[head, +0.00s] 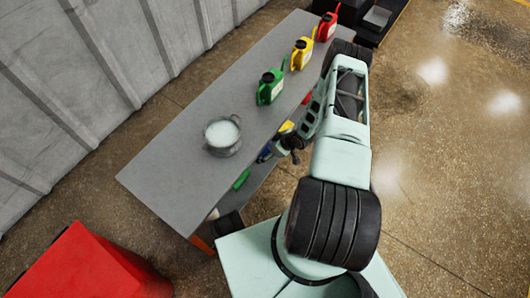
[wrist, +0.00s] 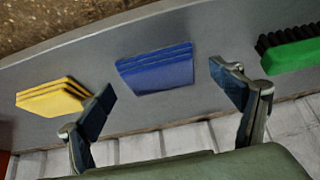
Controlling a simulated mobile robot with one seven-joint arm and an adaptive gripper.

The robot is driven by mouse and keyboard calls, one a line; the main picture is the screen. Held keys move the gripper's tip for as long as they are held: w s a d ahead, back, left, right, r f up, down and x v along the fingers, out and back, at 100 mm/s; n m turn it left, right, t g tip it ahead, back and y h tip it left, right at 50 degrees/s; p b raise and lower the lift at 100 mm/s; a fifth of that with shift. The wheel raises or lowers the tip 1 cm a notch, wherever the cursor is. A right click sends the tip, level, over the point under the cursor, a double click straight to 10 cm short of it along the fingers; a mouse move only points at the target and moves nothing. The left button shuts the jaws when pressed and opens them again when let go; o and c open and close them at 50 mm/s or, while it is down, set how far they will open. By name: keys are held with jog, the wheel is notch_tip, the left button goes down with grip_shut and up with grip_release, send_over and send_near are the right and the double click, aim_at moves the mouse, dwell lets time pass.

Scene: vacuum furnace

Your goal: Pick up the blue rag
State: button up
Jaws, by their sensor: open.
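The blue rag (wrist: 155,70) is a folded stack lying flat on the grey table (wrist: 205,115) in the wrist view. My gripper (wrist: 161,78) is open, with one finger to the left and one to the right of the rag. The fingers look apart from it, and nothing is between them in their grip. In the head view a small part of the blue rag (head: 265,153) shows beside my gripper (head: 284,150), which hides much of it. The height of the fingers above the rag is hard to tell.
A yellow rag (wrist: 52,97) lies left of the blue one, and a green brush (wrist: 290,56) lies to its right. On the table stand a metal pot (head: 222,137) and green (head: 270,88), yellow (head: 302,54) and red (head: 326,27) cans. A red box (head: 85,265) stands nearby.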

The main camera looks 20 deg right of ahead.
aim_at(267, 150)
jog(key=shift+c, duration=0.4)
jog(key=c, duration=1.1)
jog(key=shift+r, duration=0.1)
jog(key=shift+r+p, duration=0.3)
jog(key=shift+r, duration=0.1)
notch_tip(267, 150, up, 2)
jog(key=shift+r+p, duration=0.15)
jog(key=shift+p, duration=0.35)
jog(key=s+d+r+p, duration=0.1)
jog(key=s+d+r, duration=0.1)
jog(key=s+r, duration=0.1)
jog(key=s+d+r+p, duration=0.2)
jog(key=s+d+r, duration=0.1)
jog(key=s, duration=0.1)
jog(key=s+d+r+p, duration=0.2)
jog(key=s+d+r, duration=0.1)
jog(key=s, duration=0.1)
jog(key=shift+s+d+r, duration=0.15)
jog(key=shift+s+r, duration=0.05)
jog(key=shift+r, duration=0.2)
